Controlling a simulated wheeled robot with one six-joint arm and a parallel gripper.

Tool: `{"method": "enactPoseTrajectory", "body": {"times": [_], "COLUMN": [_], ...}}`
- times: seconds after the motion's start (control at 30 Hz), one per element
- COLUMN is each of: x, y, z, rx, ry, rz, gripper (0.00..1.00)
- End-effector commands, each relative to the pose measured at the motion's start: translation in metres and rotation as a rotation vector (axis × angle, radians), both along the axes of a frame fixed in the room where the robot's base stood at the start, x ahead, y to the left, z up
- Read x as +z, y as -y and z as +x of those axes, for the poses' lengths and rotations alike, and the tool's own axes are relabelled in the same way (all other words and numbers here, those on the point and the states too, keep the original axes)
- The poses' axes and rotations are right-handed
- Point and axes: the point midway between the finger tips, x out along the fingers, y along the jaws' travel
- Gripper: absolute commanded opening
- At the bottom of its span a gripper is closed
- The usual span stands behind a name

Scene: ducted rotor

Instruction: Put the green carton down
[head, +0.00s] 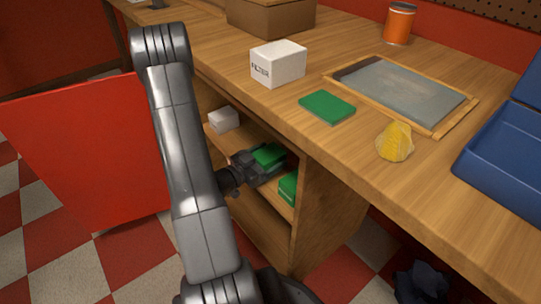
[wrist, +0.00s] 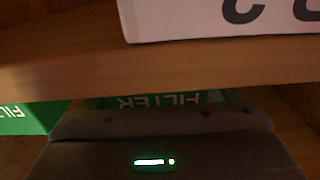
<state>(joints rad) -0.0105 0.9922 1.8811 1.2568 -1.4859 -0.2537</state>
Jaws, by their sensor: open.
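A green carton (head: 269,155) is at the fingers of my gripper (head: 262,164), inside the open cabinet under the bench. The gripper is open, with the carton still at its jaws. In the wrist view the carton (wrist: 160,101) shows its upside-down FILTER label just beyond the dark gripper body (wrist: 160,145), which hides its lower part. I cannot tell whether the carton rests fully on the shelf. A second green carton (head: 288,187) stands nearby in the cabinet. The wrist view shows a green carton (wrist: 28,117) at the left, also labelled.
A white box (head: 223,119) sits on the upper shelf; the shelf board (wrist: 150,68) runs close above my gripper. The red door (head: 95,155) is open. The bench top holds a white filter box (head: 278,64), a flat green item (head: 327,107) and a yellow lump (head: 395,142).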

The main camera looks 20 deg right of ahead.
Motion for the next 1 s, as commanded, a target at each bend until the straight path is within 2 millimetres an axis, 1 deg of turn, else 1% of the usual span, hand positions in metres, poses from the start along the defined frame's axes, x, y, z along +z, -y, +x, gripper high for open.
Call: {"method": "enactPoseTrajectory", "body": {"times": [0.3,0.5,0.7,1.0], "x": [0.001,0.001,0.000,0.000], "y": [-0.056,-0.086,-0.102,-0.106], "z": [-0.018,-0.029,-0.035,-0.037], "rx": [0.006,0.005,0.002,0.000], "ry": [-0.004,-0.002,-0.002,-0.001], "rz": [-0.001,-0.001,-0.001,0.000], "gripper": [0.82,0.82,0.82,0.82]}}
